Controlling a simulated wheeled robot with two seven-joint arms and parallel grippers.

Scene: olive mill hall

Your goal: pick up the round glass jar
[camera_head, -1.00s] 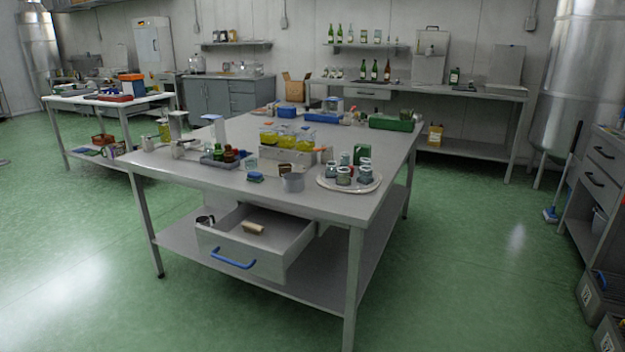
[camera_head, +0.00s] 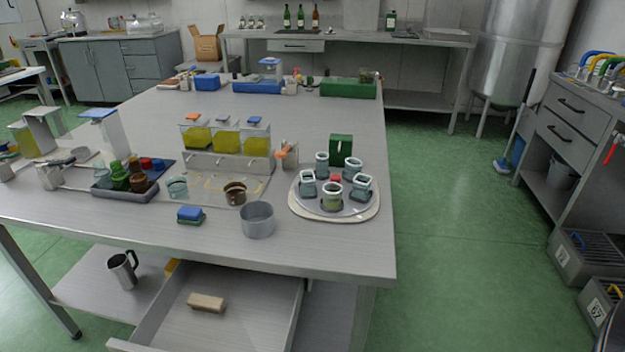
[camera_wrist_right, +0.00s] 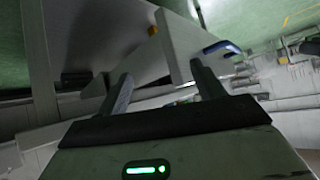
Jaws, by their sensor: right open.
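Several small glass jars stand on a round white tray (camera_head: 364,212) at the right front of the table. A front jar (camera_head: 332,197) has a pale rim and yellowish-green contents. Other jars on the tray are a left one (camera_head: 307,184), a right one (camera_head: 360,187) and a back one (camera_head: 322,165). I cannot tell for sure which is the round one. My right gripper (camera_wrist_right: 160,76) shows in the right wrist view, open and empty, with table legs and an open drawer beyond it. No gripper shows in the head view, and my left gripper is out of sight.
A metal cup (camera_head: 257,220) and a blue-and-green sponge (camera_head: 190,215) stand left of the tray. A green box (camera_head: 341,149) is behind the jars. An open drawer (camera_head: 255,312) juts out below the table's front edge.

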